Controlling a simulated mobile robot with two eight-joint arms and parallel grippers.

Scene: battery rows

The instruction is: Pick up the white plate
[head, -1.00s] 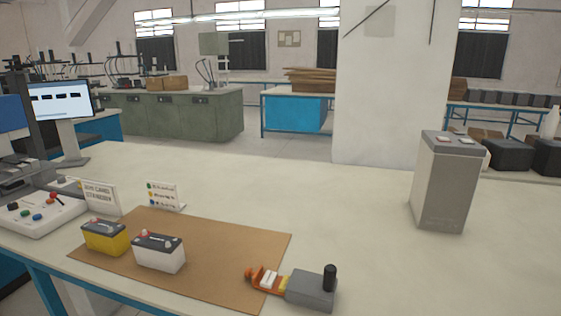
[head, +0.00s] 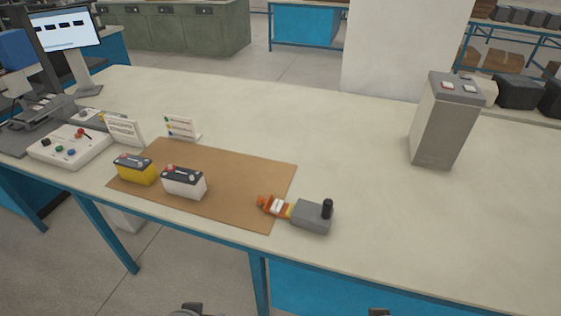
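A small white flat piece (head: 278,206), the likeliest white plate, sits among the orange and yellow parts in front of a grey block with a black knob (head: 312,216). These parts are at the right front corner of the brown mat (head: 238,182). Only small dark tips show at the bottom edge, on the left (head: 187,309) and right (head: 378,312), and seem to be my left and right grippers. They are below and in front of the table, well apart from the white piece. Their fingers are cut off by the frame.
A yellow battery (head: 136,173) and a white battery (head: 184,187) stand on the mat. Two white sign cards (head: 181,127) stand behind them. A control box (head: 70,147) is at left, a tall grey battery (head: 446,122) at right. The table centre is clear.

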